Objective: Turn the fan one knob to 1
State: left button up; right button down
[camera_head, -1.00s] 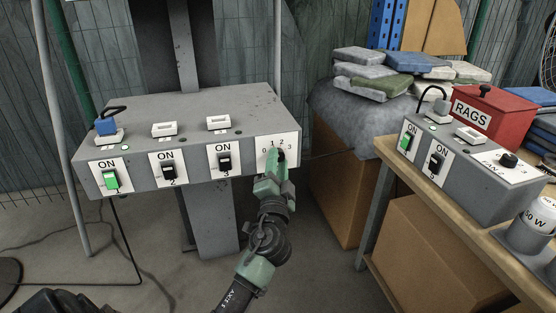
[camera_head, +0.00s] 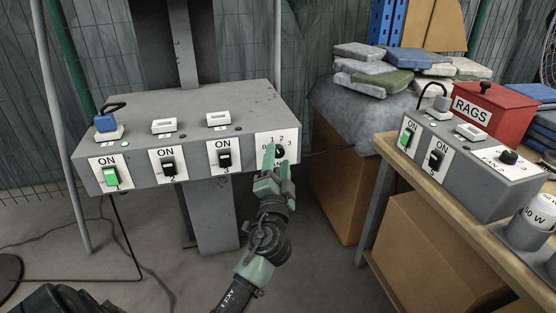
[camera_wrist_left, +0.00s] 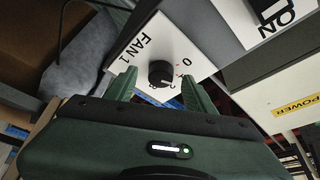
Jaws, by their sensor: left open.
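The fan one knob (camera_head: 280,151) is a black round knob on a white plate at the right end of the left grey box. The wrist view shows the same knob (camera_wrist_left: 160,73), with FAN 1 and a 0 on its plate (camera_wrist_left: 140,48). My left gripper (camera_head: 277,160) is open, its green fingers pointing at the plate. In the wrist view its fingers (camera_wrist_left: 158,88) stand either side of the knob, with gaps. I cannot tell which number the pointer marks. My right gripper is not in view.
The left box (camera_head: 140,180) carries several ON switches; the leftmost (camera_head: 110,177) is green. A second grey box (camera_head: 480,185) with another fan knob (camera_head: 508,158) stands on the right table. A red RAGS box (camera_head: 490,112) is behind it. Open floor lies below.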

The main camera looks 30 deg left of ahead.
pick_arm(q)
jog(key=v, duration=0.7)
jog(key=shift+b, duration=0.45)
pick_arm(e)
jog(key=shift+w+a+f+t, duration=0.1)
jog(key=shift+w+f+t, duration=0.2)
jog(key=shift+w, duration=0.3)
pick_arm(q)
jog(key=shift+d+f, duration=0.1)
